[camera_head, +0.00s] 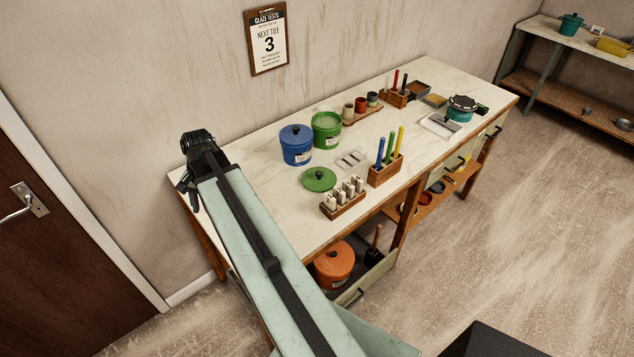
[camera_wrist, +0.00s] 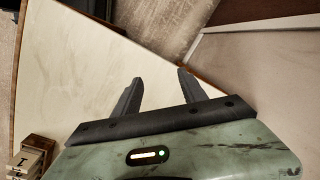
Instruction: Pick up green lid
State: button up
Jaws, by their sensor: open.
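The green lid (camera_head: 319,179) lies flat on the white worktop (camera_head: 250,215), with a small dark knob on top. It is in front of an open green pot (camera_head: 326,130) and a blue pot (camera_head: 296,145) with its blue cover on. My gripper (camera_head: 187,184) is at the left end of the worktop, to the left of the lid and apart from it. In the wrist view my gripper (camera_wrist: 158,92) is open, with its two fingers spread and nothing between them. The lid does not show in the wrist view.
A wooden block of small tiles (camera_head: 343,199) stands just right of the lid; a corner of it shows in the wrist view (camera_wrist: 34,155). A holder with coloured sticks (camera_head: 385,172) stands farther right. An orange pot (camera_head: 334,265) is below. The worktop left of the lid is bare.

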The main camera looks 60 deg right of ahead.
jog(key=s+d+m+t, duration=0.1)
jog(key=s+d+m, duration=0.1)
jog(key=d+m, duration=0.5)
jog(key=s+d+m, duration=0.2)
jog(key=s+d, duration=0.1)
jog(key=d, duration=0.7)
jog(key=m+t+h, duration=0.1)
jog(key=m+t, duration=0.1)
jog(key=m, duration=1.2)
send_near(319, 172)
jog(key=b+x, duration=0.8)
jog(key=x, duration=0.1)
jog(key=shift+r, duration=0.25)
jog(key=shift+s, duration=0.1)
grip_shut()
